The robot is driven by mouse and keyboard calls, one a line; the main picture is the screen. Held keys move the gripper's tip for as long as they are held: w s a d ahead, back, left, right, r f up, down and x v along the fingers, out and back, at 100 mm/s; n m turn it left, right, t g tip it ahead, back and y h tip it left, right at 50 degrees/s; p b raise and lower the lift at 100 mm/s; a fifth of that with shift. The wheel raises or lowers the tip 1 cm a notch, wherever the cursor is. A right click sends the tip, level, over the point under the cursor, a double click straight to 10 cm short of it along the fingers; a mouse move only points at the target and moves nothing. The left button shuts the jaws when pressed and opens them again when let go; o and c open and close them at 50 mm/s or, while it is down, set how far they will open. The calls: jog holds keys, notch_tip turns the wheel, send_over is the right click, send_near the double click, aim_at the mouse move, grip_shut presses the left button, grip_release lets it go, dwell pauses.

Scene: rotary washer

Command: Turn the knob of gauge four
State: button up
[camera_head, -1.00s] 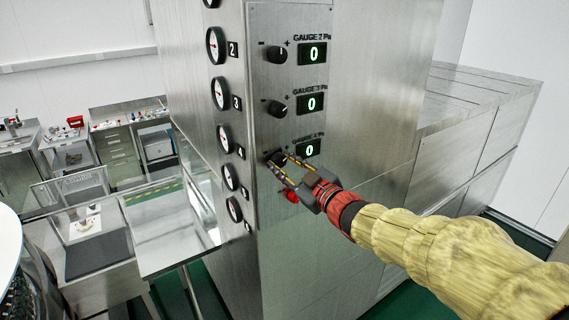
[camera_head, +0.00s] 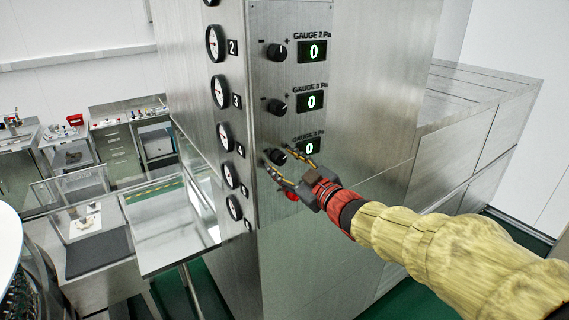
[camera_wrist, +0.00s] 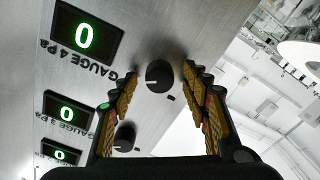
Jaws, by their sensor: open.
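The gauge four knob (camera_head: 277,156) is round and black, on the steel panel below the gauge 3 knob. In the wrist view the same knob (camera_wrist: 159,76) shows a white pointer line and lies between my fingertips, with visible gaps at its sides. My gripper (camera_head: 280,161) is open in front of it, with one finger on either side. In the wrist view the gripper's (camera_wrist: 160,82) yellow-padded fingers are spread and hold nothing. The gauge four display (camera_wrist: 84,37) reads 0. In the head view, the fingers partly cover the knob.
The gauge 3 knob (camera_head: 277,103) and gauge 2 knob (camera_head: 277,51) sit above, with displays reading 0. Round dials (camera_head: 224,137) line the cabinet's left edge. A steel table (camera_head: 160,260) stands at left.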

jog(key=v, duration=1.2)
